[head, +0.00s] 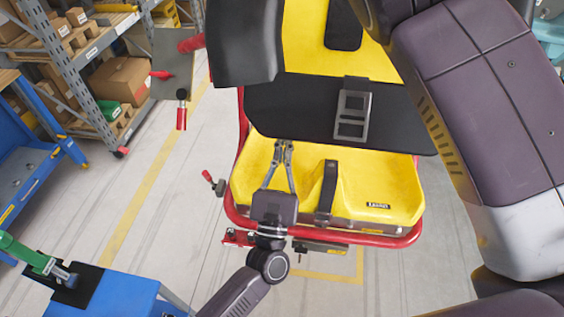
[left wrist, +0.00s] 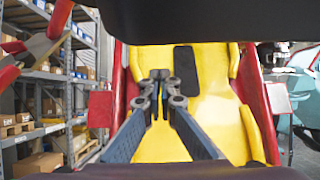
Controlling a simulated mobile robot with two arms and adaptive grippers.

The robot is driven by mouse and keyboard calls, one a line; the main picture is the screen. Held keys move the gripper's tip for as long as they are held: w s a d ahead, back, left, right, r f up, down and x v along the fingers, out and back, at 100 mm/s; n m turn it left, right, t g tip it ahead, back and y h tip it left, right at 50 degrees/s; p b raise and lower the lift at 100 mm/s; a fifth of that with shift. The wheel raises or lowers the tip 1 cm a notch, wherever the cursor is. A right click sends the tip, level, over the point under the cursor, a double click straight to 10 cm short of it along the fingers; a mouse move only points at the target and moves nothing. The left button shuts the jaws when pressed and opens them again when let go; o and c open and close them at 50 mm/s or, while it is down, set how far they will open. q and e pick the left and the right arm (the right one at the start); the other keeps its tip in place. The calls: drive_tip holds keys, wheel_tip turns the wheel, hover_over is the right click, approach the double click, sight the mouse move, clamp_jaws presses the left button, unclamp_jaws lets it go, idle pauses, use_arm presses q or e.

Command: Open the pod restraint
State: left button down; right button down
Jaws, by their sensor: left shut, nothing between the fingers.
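The pod is a yellow seat (head: 385,185) in a red frame. A wide black padded restraint bar (head: 290,108) lies across it, with a grey metal buckle plate (head: 352,118) on its front. A black strap (head: 329,185) runs down the seat middle below the bar. My left gripper (head: 284,146) is over the seat, its closed fingertips at the bar's lower edge; contact cannot be told. In the left wrist view the fingertips (left wrist: 159,75) show against the yellow seat back (left wrist: 208,60), beneath a dark overhanging part (left wrist: 200,18). My right gripper is out of view.
A grey panel (head: 170,55) with red handles stands left of the pod. Shelving with boxes (head: 120,80) is at the far left. A blue bench (head: 120,297) with a green-handled tool (head: 25,252) is at the lower left. My right arm covers the right side.

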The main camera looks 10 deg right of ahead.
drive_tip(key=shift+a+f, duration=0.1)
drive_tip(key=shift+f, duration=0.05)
use_arm(q)
drive_tip(key=s+r, duration=0.1)
drive_tip(key=s+a+r, duration=0.1)
drive_tip(key=shift+s, duration=0.35)
